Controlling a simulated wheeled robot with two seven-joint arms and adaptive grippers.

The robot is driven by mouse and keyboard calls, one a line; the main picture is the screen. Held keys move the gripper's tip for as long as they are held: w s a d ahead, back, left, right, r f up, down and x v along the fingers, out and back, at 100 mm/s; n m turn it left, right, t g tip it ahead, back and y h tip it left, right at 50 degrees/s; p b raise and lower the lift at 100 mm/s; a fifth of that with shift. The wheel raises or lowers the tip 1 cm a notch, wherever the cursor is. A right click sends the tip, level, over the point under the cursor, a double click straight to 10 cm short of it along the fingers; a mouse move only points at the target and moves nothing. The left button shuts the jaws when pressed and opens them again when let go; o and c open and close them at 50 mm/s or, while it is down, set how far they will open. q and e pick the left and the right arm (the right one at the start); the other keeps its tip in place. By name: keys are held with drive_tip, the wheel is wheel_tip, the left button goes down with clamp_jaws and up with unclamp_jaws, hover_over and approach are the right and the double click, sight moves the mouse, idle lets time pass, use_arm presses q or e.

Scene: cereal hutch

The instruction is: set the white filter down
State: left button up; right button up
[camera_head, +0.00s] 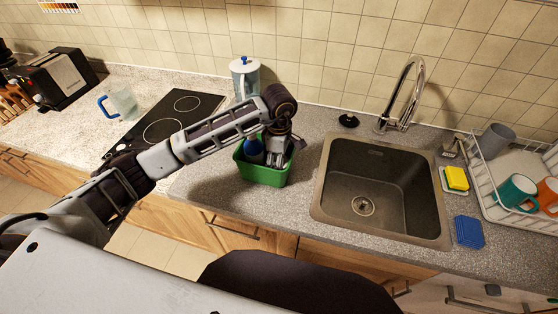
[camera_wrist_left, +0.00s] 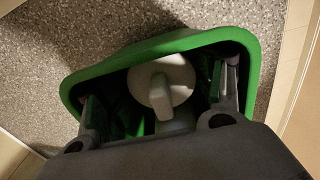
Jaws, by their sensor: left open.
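My left gripper (camera_head: 278,152) reaches down into a green bin (camera_head: 262,176) on the counter, left of the sink. In the left wrist view, a white round piece with a raised ridge, which looks like the white filter (camera_wrist_left: 178,75), sits inside the green bin (camera_wrist_left: 245,42). My left gripper (camera_wrist_left: 160,97) is open, with one finger on each side of the white filter and visible gaps between. The lower part of the filter is hidden by my gripper's body. In the head view I cannot clearly make out the filter. My right gripper is not in view.
A blue bottle (camera_head: 254,150) stands in the bin. The sink (camera_head: 380,190) lies right of it, with a tap (camera_head: 404,95). A lidded jug (camera_head: 245,78) stands behind the bin, and a black hob (camera_head: 165,122) lies left. A dish rack (camera_head: 490,185) stands far right.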

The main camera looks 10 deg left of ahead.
use_arm(q)
drive_tip(key=shift+r+b, duration=1.15)
drive_tip(key=shift+r, duration=5)
